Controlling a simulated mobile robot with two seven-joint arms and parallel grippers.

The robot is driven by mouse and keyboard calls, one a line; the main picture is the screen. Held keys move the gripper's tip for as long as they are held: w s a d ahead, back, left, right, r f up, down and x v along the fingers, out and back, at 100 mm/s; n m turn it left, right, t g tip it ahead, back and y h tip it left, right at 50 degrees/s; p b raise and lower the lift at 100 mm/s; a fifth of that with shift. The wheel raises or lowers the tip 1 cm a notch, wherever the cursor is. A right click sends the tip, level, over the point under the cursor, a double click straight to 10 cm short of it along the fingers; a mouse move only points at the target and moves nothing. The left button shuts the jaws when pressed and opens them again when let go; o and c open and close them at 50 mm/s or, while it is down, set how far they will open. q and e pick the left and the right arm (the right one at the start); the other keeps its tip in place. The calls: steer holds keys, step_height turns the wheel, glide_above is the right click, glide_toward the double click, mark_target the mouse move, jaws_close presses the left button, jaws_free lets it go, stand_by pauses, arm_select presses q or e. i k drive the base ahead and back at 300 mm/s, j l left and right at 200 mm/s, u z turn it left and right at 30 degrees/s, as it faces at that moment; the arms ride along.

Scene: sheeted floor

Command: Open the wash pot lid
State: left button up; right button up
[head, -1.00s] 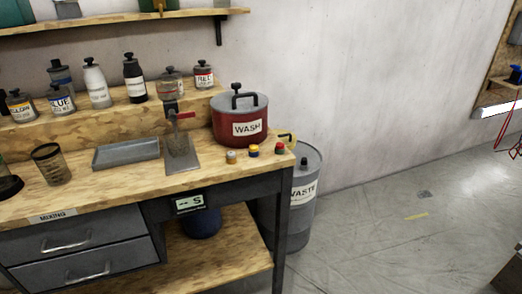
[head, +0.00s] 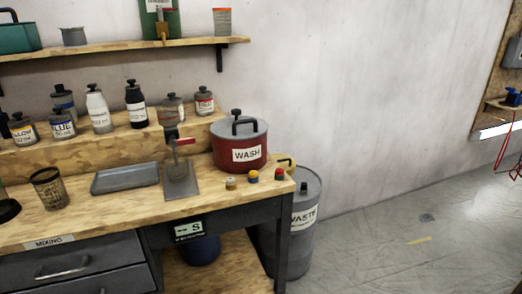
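The wash pot (head: 225,159) is a red pot with a white WASH label, standing at the right end of the wooden workbench. Its grey lid (head: 254,129) sits on top, closed, with a black handle (head: 235,124) and a black knob behind it. Neither of my grippers is in the head view.
A dispenser with a red lever (head: 184,142) stands left of the pot. Small capped containers (head: 253,177) sit in front of it. A grey tray (head: 125,179) and a mesh cup (head: 48,188) are further left.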

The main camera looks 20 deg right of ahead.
mark_target(247, 127)
steer(key=i+l+u, duration=0.15)
steer(key=l, duration=0.3)
steer(key=i+l+u, duration=0.15)
steer(key=l, duration=0.3)
steer(key=i+l+u, duration=0.15)
steer(key=l, duration=0.3)
